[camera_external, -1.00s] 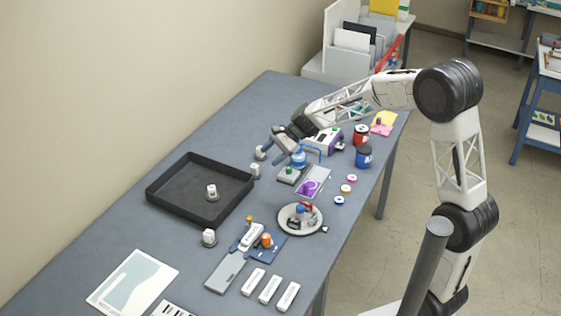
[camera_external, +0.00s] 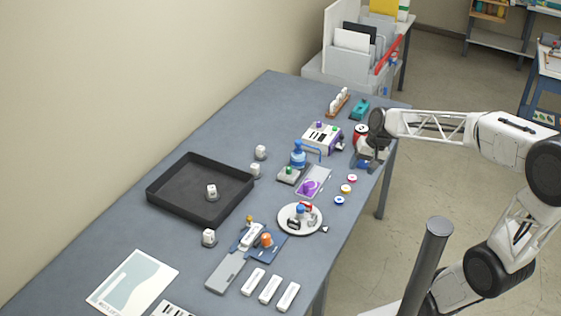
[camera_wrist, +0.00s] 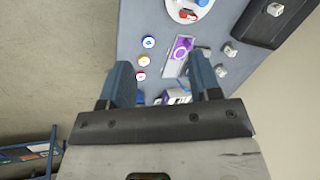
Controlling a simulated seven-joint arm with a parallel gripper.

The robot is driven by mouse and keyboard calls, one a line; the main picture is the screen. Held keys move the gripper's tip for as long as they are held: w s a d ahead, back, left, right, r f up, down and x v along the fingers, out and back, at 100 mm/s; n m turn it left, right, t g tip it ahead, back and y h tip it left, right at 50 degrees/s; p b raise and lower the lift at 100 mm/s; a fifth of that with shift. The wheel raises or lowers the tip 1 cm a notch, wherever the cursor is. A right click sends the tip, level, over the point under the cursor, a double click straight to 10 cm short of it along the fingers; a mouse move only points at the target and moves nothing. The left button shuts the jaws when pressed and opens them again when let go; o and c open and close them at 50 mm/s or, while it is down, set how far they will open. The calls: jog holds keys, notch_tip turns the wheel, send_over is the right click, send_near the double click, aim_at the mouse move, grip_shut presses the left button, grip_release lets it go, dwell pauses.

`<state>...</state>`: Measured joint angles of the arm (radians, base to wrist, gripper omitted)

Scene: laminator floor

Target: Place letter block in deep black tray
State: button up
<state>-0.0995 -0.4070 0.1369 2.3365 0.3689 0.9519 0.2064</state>
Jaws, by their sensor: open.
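The deep black tray (camera_external: 170,205) lies on the left part of the table, and its corner shows in the wrist view (camera_wrist: 262,36). One small white letter block (camera_external: 211,191) stands inside it; it also shows in the wrist view (camera_wrist: 275,9). Two similar blocks (camera_external: 261,152) (camera_external: 255,170) stand on the table beyond the tray's right corner, and another (camera_external: 209,236) stands in front of it. Their letters are too small to read. My gripper (camera_external: 367,163) is over the table's right edge by the cans, far from the blocks. Its fingers (camera_wrist: 162,78) are open and empty.
A red can (camera_external: 361,131) stands beside my gripper, which partly hides the can area. A blue pump bottle (camera_external: 298,154), a purple tape roll (camera_external: 309,187), a round white plate (camera_external: 286,219) and several small coloured rolls lie between gripper and tray. The table's back left is clear.

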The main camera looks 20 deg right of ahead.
jog(key=s+d+f+n+t+h, duration=0.1)
jog(key=s+d+n+h, duration=0.2)
jog(key=s+d, duration=0.6)
jog(key=s, duration=0.3)
jog(key=shift+d+f+h, duration=0.15)
jog(key=shift+d+h, duration=0.25)
